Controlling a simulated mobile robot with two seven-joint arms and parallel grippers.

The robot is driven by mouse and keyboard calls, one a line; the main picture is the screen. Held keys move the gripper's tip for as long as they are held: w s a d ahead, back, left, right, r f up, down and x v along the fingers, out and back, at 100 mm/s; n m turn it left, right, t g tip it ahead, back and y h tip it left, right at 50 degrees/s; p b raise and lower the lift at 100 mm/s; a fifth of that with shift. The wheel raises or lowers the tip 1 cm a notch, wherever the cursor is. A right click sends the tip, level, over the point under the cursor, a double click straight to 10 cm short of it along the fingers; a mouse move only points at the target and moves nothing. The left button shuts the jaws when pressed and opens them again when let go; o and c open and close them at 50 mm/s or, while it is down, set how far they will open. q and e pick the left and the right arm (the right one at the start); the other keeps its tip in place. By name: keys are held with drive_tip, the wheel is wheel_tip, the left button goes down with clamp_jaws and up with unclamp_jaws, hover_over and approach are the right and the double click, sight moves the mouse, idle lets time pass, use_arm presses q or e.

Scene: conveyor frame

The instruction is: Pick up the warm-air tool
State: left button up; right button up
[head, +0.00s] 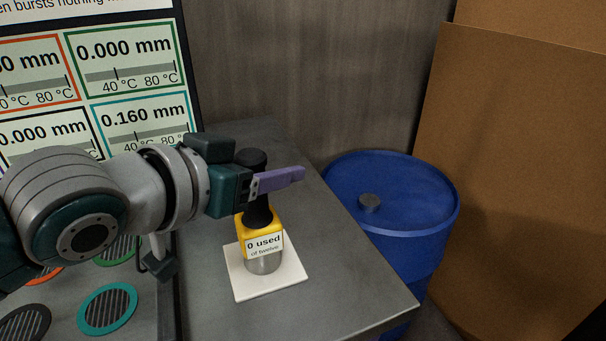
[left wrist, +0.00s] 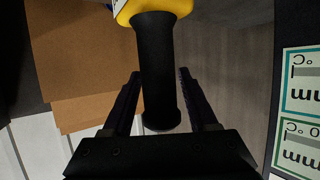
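The warm-air tool (head: 262,232) stands upright on a white square pad (head: 293,276) in the head view. It has a yellow body labelled "0 used of twelve", a metal lower part and a black handle on top. My left gripper (head: 290,177) reaches in from the left at handle height, and its purple finger hides part of the handle. In the left wrist view, the black handle (left wrist: 157,65) lies between the two fingers of my left gripper (left wrist: 158,78). The fingers are apart, with narrow gaps beside the handle. My right gripper is not in view.
The pad lies on a grey bench (head: 345,290) with bare surface to its right. A blue drum (head: 400,200) stands beyond the bench edge, before brown boards (head: 520,180). A display panel (head: 135,85) stands at the left, above several coloured round grilles (head: 108,308).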

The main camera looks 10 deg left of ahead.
use_arm(q)
clamp_jaws()
idle(0.8)
drive_tip(key=shift+r, duration=0.15)
idle(0.3)
